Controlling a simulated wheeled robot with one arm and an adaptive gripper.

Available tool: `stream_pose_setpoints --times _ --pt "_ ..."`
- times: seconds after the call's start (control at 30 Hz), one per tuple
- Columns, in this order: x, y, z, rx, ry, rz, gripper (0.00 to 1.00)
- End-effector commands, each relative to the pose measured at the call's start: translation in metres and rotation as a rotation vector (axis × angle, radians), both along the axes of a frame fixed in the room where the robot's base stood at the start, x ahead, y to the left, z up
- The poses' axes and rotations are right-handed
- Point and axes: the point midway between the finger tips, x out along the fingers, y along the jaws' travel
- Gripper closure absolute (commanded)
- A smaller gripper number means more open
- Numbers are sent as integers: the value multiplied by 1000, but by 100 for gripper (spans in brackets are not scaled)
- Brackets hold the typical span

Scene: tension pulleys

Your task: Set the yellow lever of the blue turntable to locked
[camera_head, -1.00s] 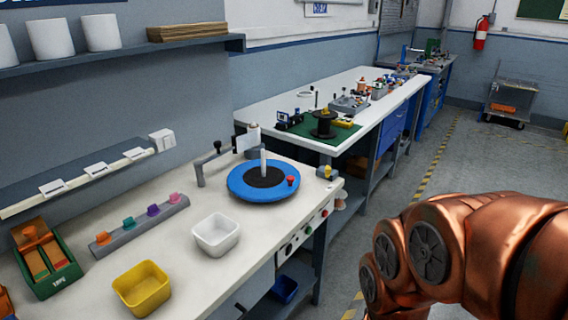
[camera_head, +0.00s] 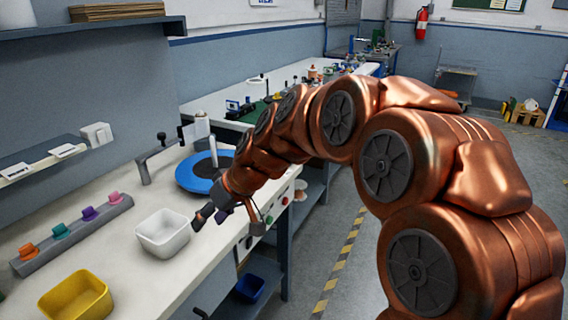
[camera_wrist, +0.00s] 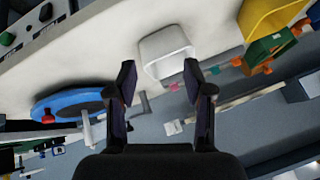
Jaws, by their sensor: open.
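The blue turntable (camera_head: 190,180) lies on the white bench, with a dark centre and a pale upright post; my arm covers its right side in the head view. In the wrist view the turntable (camera_wrist: 68,103) is at the left, with a red knob (camera_wrist: 47,118) at its rim. I cannot make out a yellow lever in either current view. My gripper (camera_head: 211,216) is open and empty in front of the turntable, near the bench's front edge and right of the white bin. In the wrist view its fingers (camera_wrist: 160,76) are spread apart, touching nothing visible.
A white bin (camera_head: 162,236) and a yellow bin (camera_head: 76,298) stand on the bench. A grey rail with several coloured knobs (camera_head: 75,232) lies at left. Bench-front buttons (camera_head: 268,219) are close to my gripper.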

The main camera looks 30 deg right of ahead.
Motion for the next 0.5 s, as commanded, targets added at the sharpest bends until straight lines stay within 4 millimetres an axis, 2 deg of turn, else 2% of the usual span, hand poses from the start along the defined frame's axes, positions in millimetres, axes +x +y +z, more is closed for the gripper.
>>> stream_pose_setpoints --times 0.03,0.17,0.2,0.27,0.37,0.4,0.5 --pt "27 -14 -9 15 -55 -17 48" --pt "90 -58 -8 30 -211 -67 48" --pt "108 -75 -8 27 -259 -88 48" --pt "133 -104 -11 18 -324 -125 48" --pt "168 -159 -15 -10 -431 -194 48" --pt "180 -183 -18 -29 -468 -225 48" --pt "201 -242 -25 -78 -547 -298 48"
